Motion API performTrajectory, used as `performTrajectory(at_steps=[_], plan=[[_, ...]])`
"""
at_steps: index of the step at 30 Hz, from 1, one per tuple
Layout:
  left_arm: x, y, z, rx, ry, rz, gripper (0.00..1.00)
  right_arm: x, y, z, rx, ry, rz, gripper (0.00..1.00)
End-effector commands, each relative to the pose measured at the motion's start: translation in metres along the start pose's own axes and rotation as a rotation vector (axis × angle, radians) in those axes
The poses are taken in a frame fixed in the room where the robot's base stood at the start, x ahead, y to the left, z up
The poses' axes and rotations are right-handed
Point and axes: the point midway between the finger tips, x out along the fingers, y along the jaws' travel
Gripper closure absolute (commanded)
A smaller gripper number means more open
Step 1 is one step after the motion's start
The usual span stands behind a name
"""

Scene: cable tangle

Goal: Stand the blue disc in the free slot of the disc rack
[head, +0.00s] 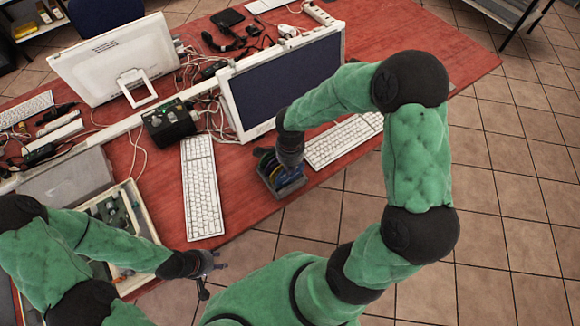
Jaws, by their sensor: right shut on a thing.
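The disc rack (290,187) is a small dark blue-grey stand near the front edge of the red table, below the right monitor. A yellow disc edge (269,170) shows in it. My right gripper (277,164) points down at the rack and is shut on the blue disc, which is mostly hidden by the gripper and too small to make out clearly. Whether the disc is in a slot cannot be told. My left gripper (212,277) is open and empty, its fingers apart, just off the table's front edge and away from the rack.
A white keyboard (202,187) lies left of the rack and another (343,139) lies to its right. The monitor (284,80) stands close behind. A tray with parts (142,197) is near my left arm. Cables and a black box (169,126) are further back.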

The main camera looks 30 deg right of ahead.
Motion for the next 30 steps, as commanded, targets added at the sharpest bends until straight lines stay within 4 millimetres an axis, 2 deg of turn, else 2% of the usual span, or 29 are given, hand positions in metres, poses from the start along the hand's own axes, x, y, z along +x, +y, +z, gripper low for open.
performTrajectory(at_steps=[13, 26, 27, 30], plan=[[0.027, -0.009, -0.001, 0.0, 0.0, 0.0, 0.6, 0.025, 0.0, 0.0, 0.0, 0.0, 0.0, 1.0], [0.03, -0.011, -0.001, 0.0, 0.0, 0.0, 0.6, 0.029, 0.0, 0.0, 0.001, 0.0, 0.0, 1.0], [0.03, -0.011, -0.001, 0.0, 0.0, 0.0, 0.6, 0.029, 0.0, 0.0, 0.001, 0.0, 0.0, 0.87], [0.03, -0.011, -0.001, 0.0, 0.0, 0.0, 0.6, 0.029, 0.0, 0.0, 0.001, 0.0, 0.0, 0.62]])
